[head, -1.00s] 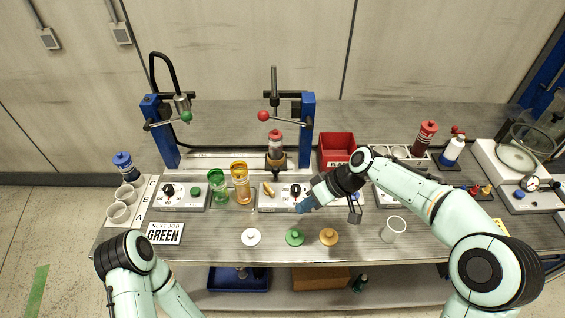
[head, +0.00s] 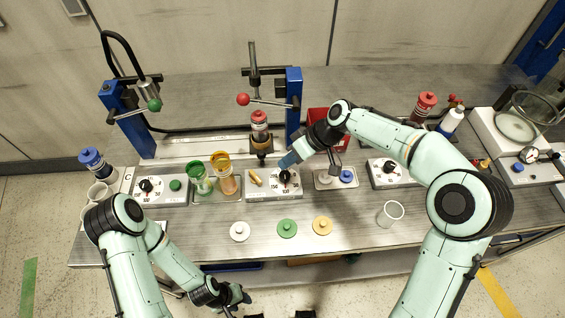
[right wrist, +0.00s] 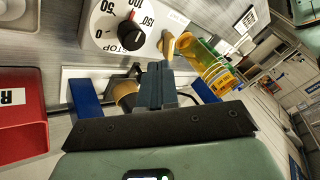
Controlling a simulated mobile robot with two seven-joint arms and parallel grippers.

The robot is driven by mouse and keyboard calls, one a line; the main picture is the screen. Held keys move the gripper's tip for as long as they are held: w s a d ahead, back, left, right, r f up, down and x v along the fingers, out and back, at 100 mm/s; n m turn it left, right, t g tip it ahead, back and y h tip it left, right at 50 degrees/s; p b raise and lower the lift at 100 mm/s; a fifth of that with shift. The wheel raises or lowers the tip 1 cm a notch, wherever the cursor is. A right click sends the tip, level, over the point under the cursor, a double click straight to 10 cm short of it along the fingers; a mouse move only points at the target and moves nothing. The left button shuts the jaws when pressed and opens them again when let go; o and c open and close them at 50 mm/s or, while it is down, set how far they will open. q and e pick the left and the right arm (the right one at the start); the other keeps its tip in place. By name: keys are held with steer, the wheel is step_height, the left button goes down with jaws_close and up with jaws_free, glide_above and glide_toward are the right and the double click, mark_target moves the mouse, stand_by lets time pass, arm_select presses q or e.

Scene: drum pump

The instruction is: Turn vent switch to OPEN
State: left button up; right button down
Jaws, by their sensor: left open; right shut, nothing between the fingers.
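I cannot make out a label for the vent switch. The middle white panel (head: 271,192) has a black dial knob (head: 285,175) and a brass-coloured lever (head: 254,178). In the right wrist view, the knob (right wrist: 130,37) has a red mark beside numbers 0 to 150 and STOP, and the lever (right wrist: 168,45) lies beyond my fingertips. My right gripper (head: 288,160) is shut and empty, just behind the knob; its fingers also show in the right wrist view (right wrist: 155,85). My left gripper (head: 240,296) is open and empty, low in front of the bench.
Green (head: 200,180) and orange (head: 227,178) cups stand left of the panel. A press with a blue post (head: 294,105) and a red bottle (head: 260,124) stands behind. Coloured lids (head: 287,228) and a clear cup (head: 390,213) lie in front.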

mark_target(256, 178)
steer(key=x, duration=0.8)
steer(key=shift+a+f, duration=0.1)
arm_select(q)
steer(key=shift+w+r, duration=0.2)
steer(key=shift+f, duration=0.1)
arm_select(e)
steer(key=shift+s, duration=0.1)
arm_select(q)
steer(key=shift+s+d+f, duration=0.1)
steer(key=shift+s+f, duration=0.15)
steer(key=shift+s, duration=0.05)
arm_select(e)
steer(key=shift+s+m, duration=0.15)
steer(key=shift+m, duration=0.15)
